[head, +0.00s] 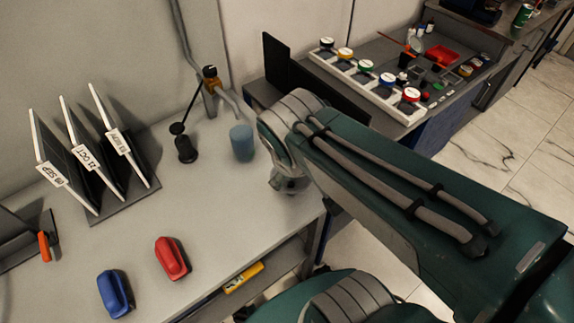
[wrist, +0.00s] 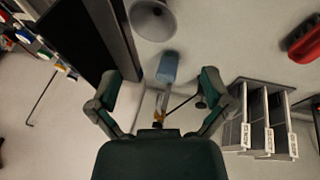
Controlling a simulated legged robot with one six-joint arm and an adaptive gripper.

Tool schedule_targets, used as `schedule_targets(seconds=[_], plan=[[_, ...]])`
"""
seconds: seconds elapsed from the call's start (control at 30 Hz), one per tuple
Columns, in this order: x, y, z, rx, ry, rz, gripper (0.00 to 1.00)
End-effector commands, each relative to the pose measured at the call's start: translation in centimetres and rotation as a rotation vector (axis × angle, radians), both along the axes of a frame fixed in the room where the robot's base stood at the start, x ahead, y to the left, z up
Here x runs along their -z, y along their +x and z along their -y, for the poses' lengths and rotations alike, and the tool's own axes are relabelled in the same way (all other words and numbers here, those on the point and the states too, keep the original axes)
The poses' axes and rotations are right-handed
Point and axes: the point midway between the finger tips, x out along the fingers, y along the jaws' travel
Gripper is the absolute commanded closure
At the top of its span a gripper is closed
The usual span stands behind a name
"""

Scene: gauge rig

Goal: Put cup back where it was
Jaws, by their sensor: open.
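A blue cylindrical cup (head: 242,143) stands upright on the grey table near the back wall, left of the end of my arm. It also shows in the wrist view (wrist: 168,67), beyond my gripper and between its fingers in the picture. My gripper (wrist: 160,82) is open and empty, its two fingers wide apart. A grey, cone-shaped, cup-like thing (wrist: 152,18) is at the top of the wrist view, apart from the fingers. I cannot tell whether it is a cup. In the head view, my arm hides most of the area around my gripper.
A black-based lever post (head: 186,148) stands left of the blue cup. A folder rack (head: 130,200) is further left. A red block (head: 172,258) and blue block (head: 115,293) lie in front. A dark panel (head: 277,67) and jar tray (head: 375,88) are behind right.

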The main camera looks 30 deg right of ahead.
Motion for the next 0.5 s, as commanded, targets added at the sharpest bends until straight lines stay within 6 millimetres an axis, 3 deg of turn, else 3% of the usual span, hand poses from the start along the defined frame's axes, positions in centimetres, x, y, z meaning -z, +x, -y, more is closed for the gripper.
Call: schedule_targets(seconds=[0.2,0.5], plan=[[-2.6,-1.4,-1.7,0.146,0.229,0.149,0.0],[-3.2,-1.6,-2.3,0.177,0.286,0.178,0.0]])
